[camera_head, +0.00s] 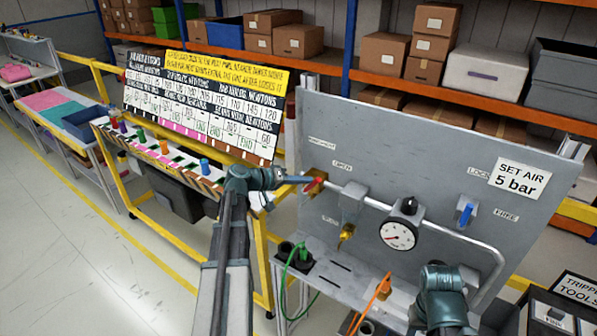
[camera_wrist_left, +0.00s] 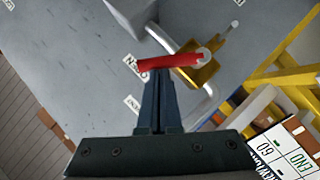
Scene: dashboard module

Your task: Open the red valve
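The red valve has a red lever handle (camera_head: 314,184) on a brass body at the left end of the pipe on the grey panel. In the left wrist view the red handle (camera_wrist_left: 170,62) lies crosswise just beyond my fingertips, with the brass body (camera_wrist_left: 198,72) at its right end. My left gripper (camera_head: 301,180) is at the handle; it also shows in the left wrist view (camera_wrist_left: 157,76). Its two fingers are together, with tips at the handle's near edge. I cannot tell whether they touch it. My right arm shows at lower right, but its gripper does not.
The grey panel (camera_head: 340,115) carries a pressure gauge (camera_head: 398,234), a blue lever (camera_head: 465,213) and a brass fitting (camera_head: 346,233). A metal pipe (camera_head: 455,237) runs across it. Green and orange hoses (camera_head: 384,287) are below. A yellow-framed stand with labelled boards (camera_head: 205,105) is at left.

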